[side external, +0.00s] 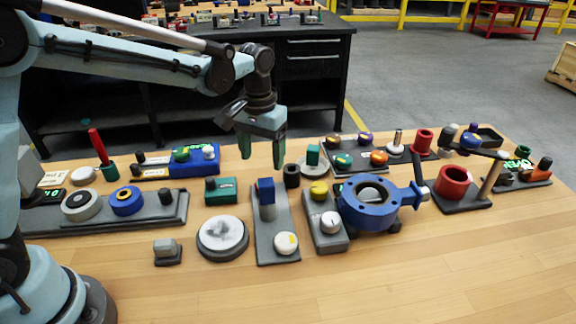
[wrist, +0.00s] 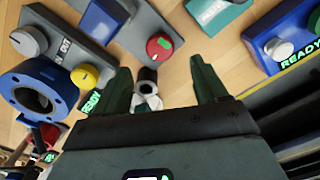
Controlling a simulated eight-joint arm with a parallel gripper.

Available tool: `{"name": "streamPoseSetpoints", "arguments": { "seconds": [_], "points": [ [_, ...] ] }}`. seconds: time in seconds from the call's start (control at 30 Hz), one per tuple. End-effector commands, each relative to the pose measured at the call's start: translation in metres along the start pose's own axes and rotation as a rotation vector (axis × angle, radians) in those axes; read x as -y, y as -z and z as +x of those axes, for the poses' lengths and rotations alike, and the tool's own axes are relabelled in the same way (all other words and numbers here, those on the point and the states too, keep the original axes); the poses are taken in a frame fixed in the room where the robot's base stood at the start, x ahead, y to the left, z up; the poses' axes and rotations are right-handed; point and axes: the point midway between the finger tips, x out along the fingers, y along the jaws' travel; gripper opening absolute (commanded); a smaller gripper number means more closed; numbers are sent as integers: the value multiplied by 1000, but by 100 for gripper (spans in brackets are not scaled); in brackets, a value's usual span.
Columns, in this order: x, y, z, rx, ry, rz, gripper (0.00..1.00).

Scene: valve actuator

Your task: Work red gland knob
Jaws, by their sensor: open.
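The red gland knob (wrist: 158,47) shows in the wrist view as a round red cap with a green mark. It sits at the near end of a grey plate (wrist: 138,30) that also carries a blue block (wrist: 103,18). I cannot make the knob out in the side view, where the blue block (side external: 265,190) stands in front of that end of the plate. My gripper (side external: 261,161) is open and points down above the bench, behind that plate. In the wrist view the knob lies ahead of and between the open fingers (wrist: 160,66), apart from them.
A dark hollow cylinder (side external: 292,177) stands close by; a similar one (wrist: 147,76) shows near the left finger. A yellow knob (side external: 318,190) and the blue valve body (side external: 372,203) stand to the right. A teal box (side external: 221,190) is at left.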

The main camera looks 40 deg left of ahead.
Motion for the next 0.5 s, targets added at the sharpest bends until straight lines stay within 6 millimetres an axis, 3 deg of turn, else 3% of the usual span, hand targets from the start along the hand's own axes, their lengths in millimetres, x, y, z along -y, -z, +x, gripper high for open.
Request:
{"name": "streamPoseSetpoints", "arguments": {
  "seconds": [0.2,0.5],
  "points": [
    [0,0,-34,0,0,0,72],
    [0,0,-49,0,0,0,72]
  ]
}}
